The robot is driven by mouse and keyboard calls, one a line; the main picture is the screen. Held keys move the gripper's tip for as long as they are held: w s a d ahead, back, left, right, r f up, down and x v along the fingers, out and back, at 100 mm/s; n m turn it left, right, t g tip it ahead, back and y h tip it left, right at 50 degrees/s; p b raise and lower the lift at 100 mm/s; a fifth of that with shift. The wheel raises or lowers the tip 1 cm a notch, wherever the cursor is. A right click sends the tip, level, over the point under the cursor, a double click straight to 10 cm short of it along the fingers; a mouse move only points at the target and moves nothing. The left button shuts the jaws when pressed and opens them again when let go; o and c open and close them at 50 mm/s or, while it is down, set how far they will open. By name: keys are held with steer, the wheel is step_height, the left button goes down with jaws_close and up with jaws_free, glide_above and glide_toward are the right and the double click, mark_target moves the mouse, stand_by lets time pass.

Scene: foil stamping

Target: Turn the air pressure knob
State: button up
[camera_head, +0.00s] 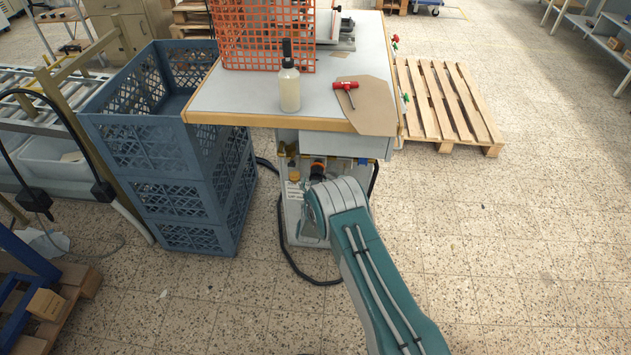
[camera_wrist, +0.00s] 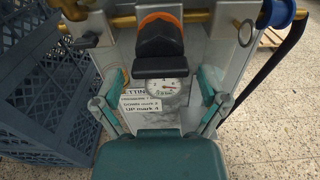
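The air pressure knob (camera_wrist: 160,45) is black with an orange ring behind it, at the upper middle of the wrist view. It also shows small and dark under the table in the head view (camera_head: 317,168). A round white gauge (camera_wrist: 167,88) sits just below it, with a needle too small to read surely. My gripper (camera_wrist: 159,86) is open and empty, one finger on each side of the gauge in the picture. The knob appears ahead of the fingers; no contact is visible.
A settings label (camera_wrist: 142,103) is beside the gauge. A brass pipe (camera_wrist: 203,16) and a blue knob (camera_wrist: 277,13) flank the black knob. Blue crates (camera_head: 160,160) stand left of the table (camera_head: 240,95). A pallet (camera_head: 445,100) lies right.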

mark_target(315, 178)
steer(key=shift+r, duration=0.25)
step_height(315, 178, up, 10)
steer(key=shift+w+f, duration=0.1)
steer(key=shift+f, duration=0.05)
stand_by(0.4)
stand_by(0.4)
